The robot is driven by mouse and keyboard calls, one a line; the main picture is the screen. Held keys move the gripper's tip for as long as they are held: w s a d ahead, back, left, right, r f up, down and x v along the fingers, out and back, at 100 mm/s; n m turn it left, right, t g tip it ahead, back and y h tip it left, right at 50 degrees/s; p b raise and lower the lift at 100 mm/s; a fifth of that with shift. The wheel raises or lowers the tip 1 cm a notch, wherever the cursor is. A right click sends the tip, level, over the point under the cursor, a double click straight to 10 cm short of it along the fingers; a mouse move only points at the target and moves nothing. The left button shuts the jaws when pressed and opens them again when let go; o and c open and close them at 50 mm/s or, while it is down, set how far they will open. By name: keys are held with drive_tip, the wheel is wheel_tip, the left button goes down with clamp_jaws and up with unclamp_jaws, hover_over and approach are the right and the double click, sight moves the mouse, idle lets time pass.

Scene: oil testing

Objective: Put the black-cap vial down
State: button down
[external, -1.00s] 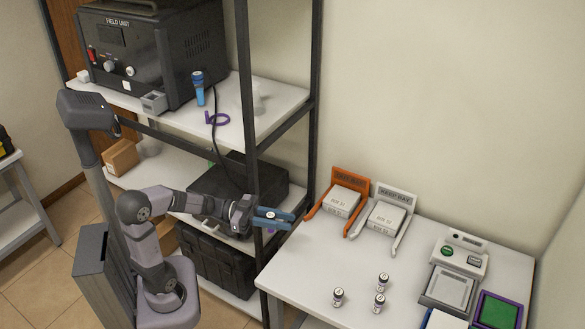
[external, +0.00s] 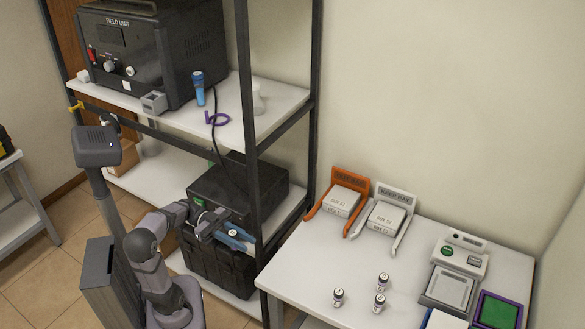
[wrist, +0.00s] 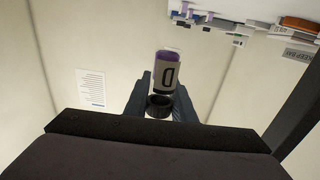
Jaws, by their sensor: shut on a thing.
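My gripper (external: 234,238), with blue fingers, is shut on a vial (external: 232,232) in front of the shelf rack's lower part, left of the white table. In the wrist view the fingers (wrist: 160,100) grip the vial (wrist: 167,72) from both sides. It has a black cap (wrist: 159,105), a white label with a dark D, and a purplish far end. The vial hangs in free air, apart from any surface. Three other small vials with dark caps (external: 338,296) (external: 383,281) (external: 379,303) stand on the white table (external: 300,270).
A dark rack post (external: 255,170) stands between my gripper and the table. The table's back holds an orange tray (external: 336,200) and a white "KEEP" tray (external: 397,215); devices (external: 450,287) fill its right side. Its left front is clear. Black cases (external: 215,270) sit low on the rack.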

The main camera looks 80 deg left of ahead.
drive_tip(key=a+r+n+t+y+p, duration=0.2)
drive_tip(key=a+r+y+p, duration=0.1)
drive_tip(key=r, duration=0.8)
drive_tip(key=a+r+n+t+y+p, duration=0.2)
drive_tip(key=a+r+p, duration=0.4)
drive_tip(key=r, duration=0.6)
drive_tip(key=a+r+n+t+y+p, duration=0.1)
drive_tip(key=a+r+n+y+p, duration=0.2)
drive_tip(key=r, duration=0.8)
drive_tip(key=shift+a+r+n+t+y+p, duration=0.2)
drive_tip(key=shift+a+y+p, duration=0.4)
drive_tip(key=shift+a, duration=0.2)
drive_tip(key=shift+a+r+n+t+y+p, duration=0.1)
drive_tip(key=shift+a+t+y+p, duration=0.1)
drive_tip(key=shift+a+y+p, duration=0.5)
drive_tip(key=a+r+n+g+y+p, duration=0.1)
drive_tip(key=a+r+n+y+p, duration=0.1)
drive_tip(key=a+p, duration=0.5)
drive_tip(key=a+r+n+g+y+p, duration=0.1)
drive_tip(key=a+n+y+p, duration=0.3)
drive_tip(key=a, duration=0.5)
drive_tip(key=a+r+n+y+p, duration=0.2)
drive_tip(key=a+y+p, duration=0.4)
drive_tip(key=a+p, duration=0.2)
drive_tip(key=p, duration=0.2)
drive_tip(key=shift+s+r+n+g+y+p, duration=0.35)
drive_tip(key=shift+s+n+g+y, duration=0.05)
drive_tip(key=shift+f, duration=0.1)
drive_tip(key=shift+f, duration=4.85)
drive_tip(key=shift+f, duration=0.1)
